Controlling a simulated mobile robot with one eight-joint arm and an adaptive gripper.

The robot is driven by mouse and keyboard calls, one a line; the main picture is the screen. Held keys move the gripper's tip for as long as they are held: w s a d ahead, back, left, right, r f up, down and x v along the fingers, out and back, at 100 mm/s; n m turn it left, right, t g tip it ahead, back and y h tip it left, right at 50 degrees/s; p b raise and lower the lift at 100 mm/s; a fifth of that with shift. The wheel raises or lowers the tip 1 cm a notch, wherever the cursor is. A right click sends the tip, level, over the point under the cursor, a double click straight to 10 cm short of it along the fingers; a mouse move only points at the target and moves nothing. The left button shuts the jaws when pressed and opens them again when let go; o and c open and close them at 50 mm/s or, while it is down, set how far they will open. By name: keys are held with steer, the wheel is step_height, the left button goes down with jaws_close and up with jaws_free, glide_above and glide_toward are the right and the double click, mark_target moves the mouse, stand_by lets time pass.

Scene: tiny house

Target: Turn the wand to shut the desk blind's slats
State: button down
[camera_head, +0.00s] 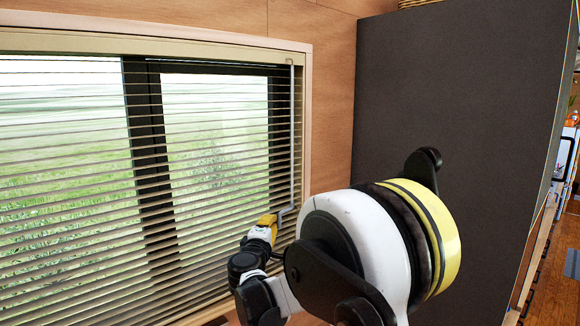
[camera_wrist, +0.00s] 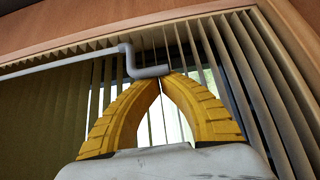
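The desk blind (camera_head: 70,170) covers the window, its slats spaced so the green outdoors shows between them. The grey wand (camera_head: 292,130) hangs at its right side and ends in a cranked handle. In the wrist view the wand (camera_wrist: 60,63) enters from the left, and its handle (camera_wrist: 148,72) lies across my fingertips. My gripper (camera_head: 270,221) is at the wand's lower end. Its yellow fingers (camera_wrist: 161,76) meet at the tips, shut, against or very close to the handle. I cannot see the handle held between them.
A wooden window frame (camera_head: 307,110) borders the blind on the right. A tall dark panel (camera_head: 450,100) stands right of my arm. The slats lie just behind the wand and my fingers, leaving little room there.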

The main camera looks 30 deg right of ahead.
steer(key=shift+s+d, duration=0.75)
steer(key=shift+d, duration=0.25)
steer(key=shift+s+d, duration=0.2)
steer(key=shift+d, duration=0.05)
steer(key=shift+s+d+b, duration=0.4)
steer(key=shift+s+d, duration=0.5)
steer(key=shift+d, duration=0.25)
steer(key=shift+a, duration=0.15)
steer(key=a+v, duration=0.1)
steer(key=v, duration=0.7)
steer(key=shift+a+b, duration=0.2)
steer(key=shift+b, duration=0.1)
stand_by(0.4)
steer(key=shift+f, duration=0.1)
